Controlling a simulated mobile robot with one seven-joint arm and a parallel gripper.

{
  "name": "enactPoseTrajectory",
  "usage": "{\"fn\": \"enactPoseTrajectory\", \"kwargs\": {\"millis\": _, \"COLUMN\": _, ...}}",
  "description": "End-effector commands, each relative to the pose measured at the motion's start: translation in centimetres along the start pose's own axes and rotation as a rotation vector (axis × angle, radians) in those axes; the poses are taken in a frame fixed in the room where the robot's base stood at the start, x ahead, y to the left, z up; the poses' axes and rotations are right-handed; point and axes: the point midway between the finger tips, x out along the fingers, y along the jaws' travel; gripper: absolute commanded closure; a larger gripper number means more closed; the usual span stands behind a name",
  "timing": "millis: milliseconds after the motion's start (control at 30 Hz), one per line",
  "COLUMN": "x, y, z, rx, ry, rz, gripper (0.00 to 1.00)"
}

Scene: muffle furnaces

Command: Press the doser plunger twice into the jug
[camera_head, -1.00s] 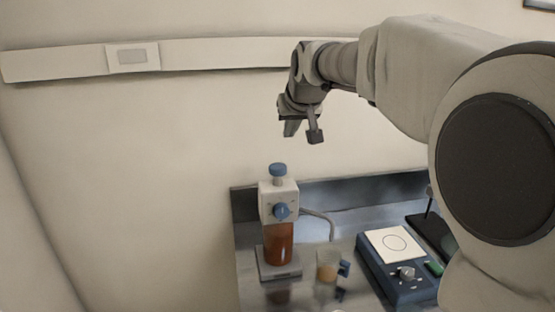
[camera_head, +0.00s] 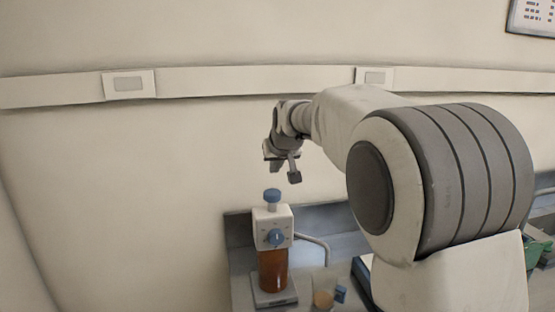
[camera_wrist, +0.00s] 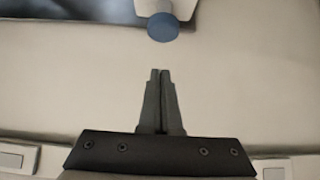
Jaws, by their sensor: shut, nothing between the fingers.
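The doser (camera_head: 273,269) stands on the metal bench, with an amber bottle, a white head with a blue knob, and a blue plunger cap (camera_head: 272,195) on top. In the wrist view the plunger cap (camera_wrist: 163,27) shows ahead of my fingertips, apart from them. A small jug (camera_head: 323,300) with amber contents and a blue handle stands to the right of the doser, below its spout tube. My gripper (camera_head: 283,174) is above the plunger, a little to its right in the head view. Its fingers (camera_wrist: 160,72) are together and empty.
The bench's raised back edge (camera_head: 240,228) runs behind the doser, with the wall behind it. My arm hides much of the bench to the right. A green item (camera_head: 538,255) shows at the far right. The air left of the doser is clear.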

Motion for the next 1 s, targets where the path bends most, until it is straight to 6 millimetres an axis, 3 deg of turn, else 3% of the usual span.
{"fn": "enactPoseTrajectory", "kwargs": {"millis": 200, "x": 3.9, "y": 0.1, "z": 0.4, "rx": 0.0, "ry": -0.003, "rz": 0.001, "gripper": 1.0}}
{"fn": "enactPoseTrajectory", "kwargs": {"millis": 400, "x": 5.6, "y": 0.0, "z": 2.2, "rx": 0.001, "ry": 0.0, "rz": 0.0, "gripper": 1.0}}
{"fn": "enactPoseTrajectory", "kwargs": {"millis": 1000, "x": 6.6, "y": 0.1, "z": 3.2, "rx": 0.0, "ry": 0.001, "rz": 0.001, "gripper": 1.0}}
